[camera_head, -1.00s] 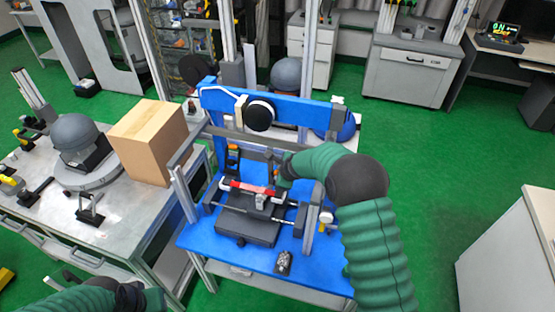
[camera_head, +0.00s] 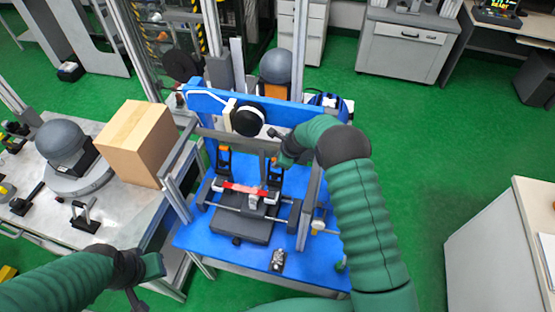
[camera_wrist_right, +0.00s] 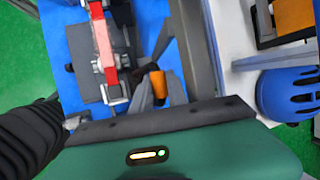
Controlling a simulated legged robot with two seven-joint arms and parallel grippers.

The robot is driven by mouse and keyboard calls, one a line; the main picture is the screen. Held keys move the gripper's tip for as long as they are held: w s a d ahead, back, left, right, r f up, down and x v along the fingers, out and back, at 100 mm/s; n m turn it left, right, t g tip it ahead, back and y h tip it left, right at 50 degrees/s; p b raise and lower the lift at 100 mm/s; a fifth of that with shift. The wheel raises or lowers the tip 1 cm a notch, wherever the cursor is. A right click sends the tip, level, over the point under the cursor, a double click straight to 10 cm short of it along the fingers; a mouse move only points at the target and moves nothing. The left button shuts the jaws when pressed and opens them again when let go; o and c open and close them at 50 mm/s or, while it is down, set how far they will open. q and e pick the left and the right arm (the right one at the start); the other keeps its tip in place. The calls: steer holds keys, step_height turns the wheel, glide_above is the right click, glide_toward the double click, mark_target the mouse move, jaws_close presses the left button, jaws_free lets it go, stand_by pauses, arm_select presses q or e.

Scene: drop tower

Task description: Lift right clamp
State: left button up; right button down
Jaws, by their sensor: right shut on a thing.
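The right clamp, with an orange tip (camera_head: 273,161), stands at the right end of the red bar (camera_head: 240,188) on the blue drop-tower bench. My right gripper (camera_head: 279,162) reaches it from the right. In the right wrist view, the orange part (camera_wrist_right: 159,84) sits between the grey fingers of my right gripper (camera_wrist_right: 160,92), which is shut on it. The left clamp (camera_head: 223,160), also orange-tipped, stands upright at the bar's left end. My left gripper (camera_head: 150,272) is over the floor at the lower left; its jaws are too unclear to read.
The blue frame (camera_head: 295,108) with a black round part (camera_head: 248,119) rises behind the clamps. A cardboard box (camera_head: 137,143) and grey dome (camera_head: 60,143) stand on the left table. A small metal piece (camera_head: 278,260) lies at the bench front. A blue helmet (camera_wrist_right: 288,94) shows at right.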

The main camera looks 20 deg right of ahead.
steer(key=shift+w+r, duration=0.1)
stand_by(0.4)
steer(key=c, duration=1.6)
jaws_free()
steer(key=b+v, duration=0.1)
steer(key=v, duration=1.5)
steer(key=shift+d+r, duration=0.2)
steer(key=shift+s, duration=0.25)
